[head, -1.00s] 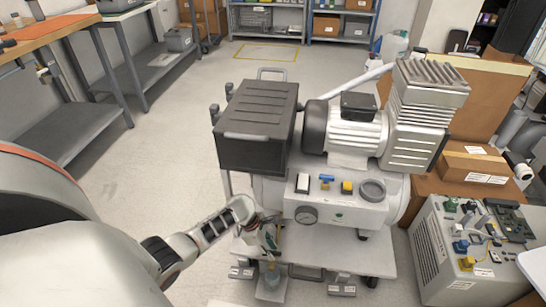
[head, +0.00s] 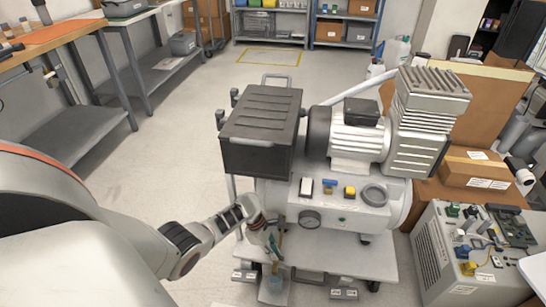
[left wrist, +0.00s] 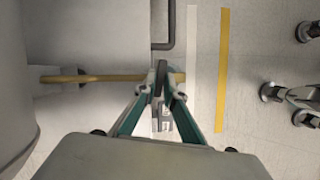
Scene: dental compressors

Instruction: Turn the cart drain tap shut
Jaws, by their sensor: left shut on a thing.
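The compressor cart (head: 340,258) stands ahead with its white deck low to the floor. My left gripper (head: 276,246) is at the cart's front left, below the pressure gauge. In the left wrist view, my left gripper's green-edged fingers (left wrist: 162,92) converge at a brass-yellow bar (left wrist: 105,78), which appears to be part of the drain tap. The fingers are shut on the tap at this bar's right part. The tap's exact handle position is hard to tell, and the gripper hides it in the head view. My right gripper is not in view.
A black box (head: 262,125) and the motor and pump (head: 358,135) rise above the tank. A grey equipment box (head: 440,265) and cartons (head: 475,170) crowd the right. Open floor lies to the left.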

